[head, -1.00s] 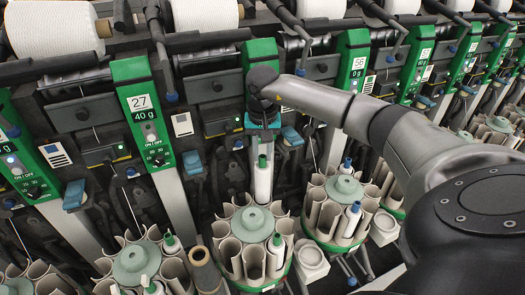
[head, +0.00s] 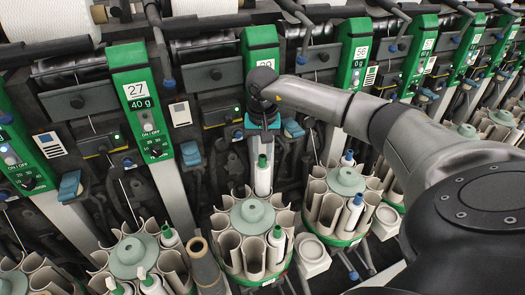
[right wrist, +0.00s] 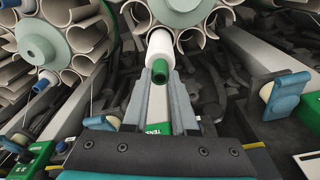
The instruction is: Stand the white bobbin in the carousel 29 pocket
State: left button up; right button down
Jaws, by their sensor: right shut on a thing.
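My right gripper (head: 263,134) hangs below the arm in front of the partly covered machine panel. It is shut on the green-tipped end of the white bobbin (head: 263,178), which hangs upright. The carousel below (head: 252,212) has a grey-green hub and a ring of beige pockets; the bobbin's lower end is at its back rim, and I cannot tell whether it is inside a pocket. In the right wrist view the bobbin (right wrist: 160,46) extends from between the fingers (right wrist: 163,80) toward the carousel hub (right wrist: 182,8). My left gripper is not in view.
Another green-tipped white bobbin (head: 276,242) stands at the front of this carousel. Neighbouring carousels stand left (head: 127,255) and right (head: 345,180), the right one with blue-tipped bobbins. A brown tube (head: 203,262) stands between the left and middle carousels. Green panels (head: 142,100) line the machine.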

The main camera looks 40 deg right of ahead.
aim_at(262, 167)
jog(key=shift+f+b, duration=0.8)
jog(key=shift+f, duration=0.55)
jog(key=shift+f+b, duration=1.75)
jog(key=shift+f, duration=0.4)
jog(key=shift+f+b, duration=0.8)
jog(key=shift+f, duration=0.25)
jog(key=c, duration=0.6)
grip_release()
jog(key=r, duration=0.5)
jog(key=s+r+p, duration=0.1)
jog(key=r, duration=0.4)
jog(key=a+r, duration=0.1)
jog(key=r, duration=0.4)
jog(key=shift+s+r+p, duration=0.1)
jog(key=shift+s+p, duration=0.05)
jog(key=shift+p, duration=0.2)
